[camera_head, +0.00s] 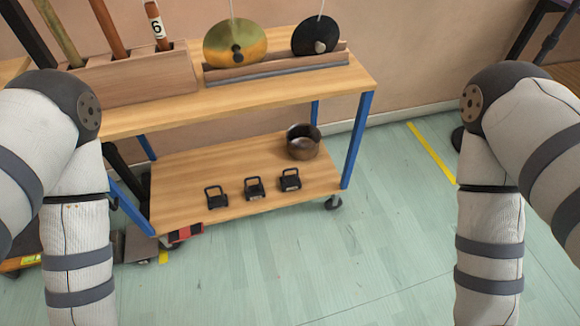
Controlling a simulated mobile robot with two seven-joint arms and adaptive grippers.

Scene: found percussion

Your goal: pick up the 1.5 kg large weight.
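Several things stand on the lower shelf (185,175) of a wooden cart with blue legs. Three small black weights with loop handles sit in a row: a left one (217,200), a middle one (254,190) and a right one (290,181). They look about the same size, and I cannot read any marks, so I cannot tell which is the 1.5 kg one. My two arms hang down at the left and right edges. Both grippers are below the picture and out of view.
A brown metal bowl (303,142) stands behind the right weight. The cart's top (290,90) overhangs the shelf and holds a wooden block (140,80), a gold cymbal (235,43) and a black disc (315,35). A red object (187,233) lies under the shelf's left corner. The floor in front is clear.

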